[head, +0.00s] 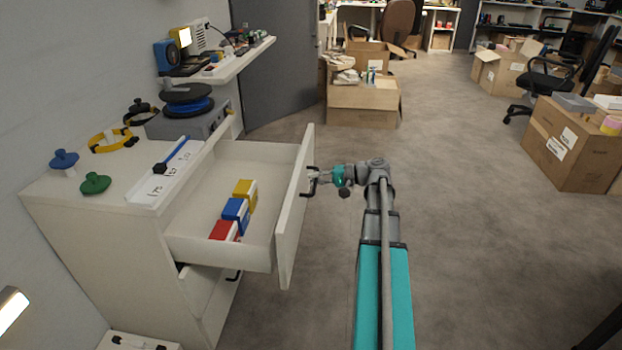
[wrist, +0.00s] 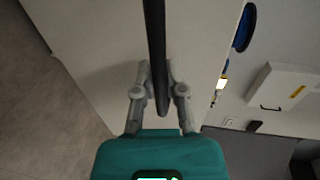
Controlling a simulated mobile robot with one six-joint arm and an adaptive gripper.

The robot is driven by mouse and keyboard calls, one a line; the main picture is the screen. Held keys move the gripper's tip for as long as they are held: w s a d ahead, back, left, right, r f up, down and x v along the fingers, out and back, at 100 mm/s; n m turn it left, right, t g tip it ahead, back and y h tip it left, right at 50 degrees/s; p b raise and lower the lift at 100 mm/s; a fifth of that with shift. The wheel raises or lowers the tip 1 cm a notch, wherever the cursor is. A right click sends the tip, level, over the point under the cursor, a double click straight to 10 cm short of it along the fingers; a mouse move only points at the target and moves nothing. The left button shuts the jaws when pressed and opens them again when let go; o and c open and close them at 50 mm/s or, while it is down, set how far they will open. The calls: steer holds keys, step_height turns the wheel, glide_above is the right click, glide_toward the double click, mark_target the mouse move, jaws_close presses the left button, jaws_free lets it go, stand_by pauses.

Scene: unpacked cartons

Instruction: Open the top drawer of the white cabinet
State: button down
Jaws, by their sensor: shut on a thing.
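The white cabinet (head: 95,240) stands at the left in the head view. Its top drawer (head: 289,215) is pulled far out, with its inside in sight. Red, blue and yellow boxes (head: 236,215) lie in a row in the drawer. My gripper (head: 313,178) is at the black handle (head: 309,186) on the drawer front. In the wrist view my gripper (wrist: 160,85) has its fingers on both sides of the dark handle bar (wrist: 155,45), shut on it. The drawer below shows a black handle (head: 234,276) and stands slightly out.
Open cartons (head: 363,103) stand on the floor behind, with more cartons (head: 575,145) at the right. The grey floor (head: 480,240) right of my arm is clear.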

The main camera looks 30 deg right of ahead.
stand_by(0.4)
steer(key=c, duration=0.7)
jaws_free()
steer(key=shift+w, duration=0.1)
